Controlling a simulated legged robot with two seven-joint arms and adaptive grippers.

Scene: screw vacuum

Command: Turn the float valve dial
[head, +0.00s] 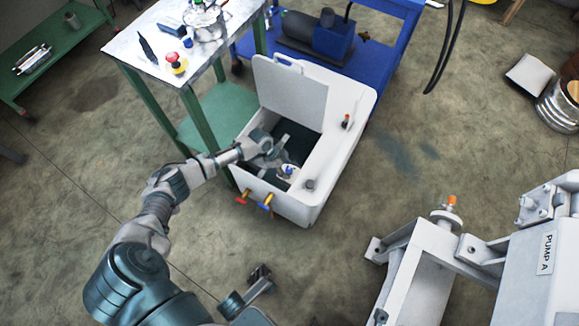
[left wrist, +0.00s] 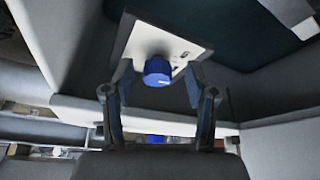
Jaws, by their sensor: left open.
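The float valve dial is a blue knob (left wrist: 158,71) with a white mark, on a small pale plate (left wrist: 150,42) inside the white tank. In the head view the dial (head: 288,170) shows small and blue near the tank's front inner edge. My left gripper (left wrist: 159,80) is open, its two fingers to the left and right of the knob with visible gaps; I cannot tell whether the tips reach past it. In the head view my left gripper (head: 281,156) is inside the tank opening. My right gripper (head: 261,275) is low at the bottom, away from the tank; its jaws are unclear.
The white tank (head: 345,130) has its lid (head: 290,92) raised at the back. A green-legged table (head: 130,45) stands close on the left; Pump A (head: 545,265) is at lower right. Floor between is clear.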

